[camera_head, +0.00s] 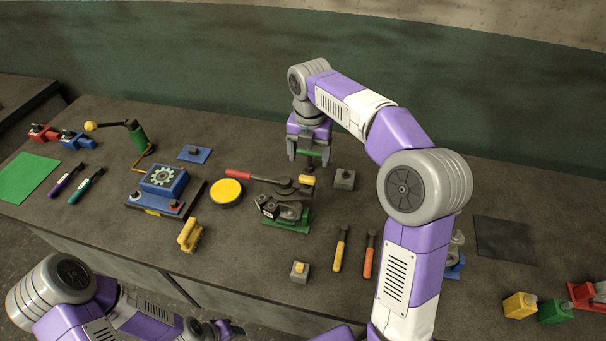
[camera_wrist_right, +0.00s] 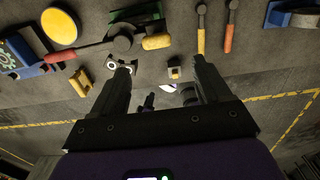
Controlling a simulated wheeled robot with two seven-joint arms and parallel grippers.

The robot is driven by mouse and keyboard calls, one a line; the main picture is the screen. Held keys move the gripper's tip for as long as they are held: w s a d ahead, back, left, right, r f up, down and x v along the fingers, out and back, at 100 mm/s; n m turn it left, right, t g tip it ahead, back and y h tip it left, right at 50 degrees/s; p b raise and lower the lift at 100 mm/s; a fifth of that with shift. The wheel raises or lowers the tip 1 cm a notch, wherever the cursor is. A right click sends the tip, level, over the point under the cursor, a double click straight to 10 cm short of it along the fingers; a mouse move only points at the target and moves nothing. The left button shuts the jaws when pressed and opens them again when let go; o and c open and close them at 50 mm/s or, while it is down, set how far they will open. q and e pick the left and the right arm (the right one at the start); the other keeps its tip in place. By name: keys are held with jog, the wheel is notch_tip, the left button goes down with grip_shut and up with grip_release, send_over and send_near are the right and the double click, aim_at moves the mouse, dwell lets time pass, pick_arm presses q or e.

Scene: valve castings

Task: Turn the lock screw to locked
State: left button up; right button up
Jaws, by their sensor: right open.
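I cannot tell for certain which part is the lock screw. A green-based clamp fixture (camera_head: 292,222) stands mid-bench, with a red-handled lever (camera_head: 240,174) behind it ending near a yellow piece (camera_head: 307,179). The lever also shows in the wrist view (camera_wrist_right: 92,48). My right gripper (camera_head: 308,163) is open, pointing down behind the lever's yellow end. A short green strip (camera_head: 311,154) shows near its fingers; I cannot tell what it belongs to. In the wrist view nothing is gripped between the fingers (camera_wrist_right: 163,75). My left gripper (camera_head: 228,328) is low at the front edge; its jaws are unclear.
My right arm hides some bench at right.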

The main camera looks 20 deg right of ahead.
aim_at(307, 177)
jog(key=shift+w+f, duration=0.3)
jog(key=shift+f, duration=0.2)
jog(key=shift+w+f, duration=0.3)
jog(key=shift+f, duration=0.2)
jog(key=f, duration=0.2)
jog(key=f+b, duration=0.1)
jog(key=f, duration=0.3)
jog(key=shift+s+f+b, duration=0.2)
jog(key=shift+s+b, duration=0.05)
jog(key=shift+b, duration=0.05)
pick_arm(q)
jog(key=shift+w+f, duration=0.15)
jog(key=shift+f, duration=0.4)
jog(key=shift+w+f, duration=0.15)
jog(key=shift+f, duration=0.35)
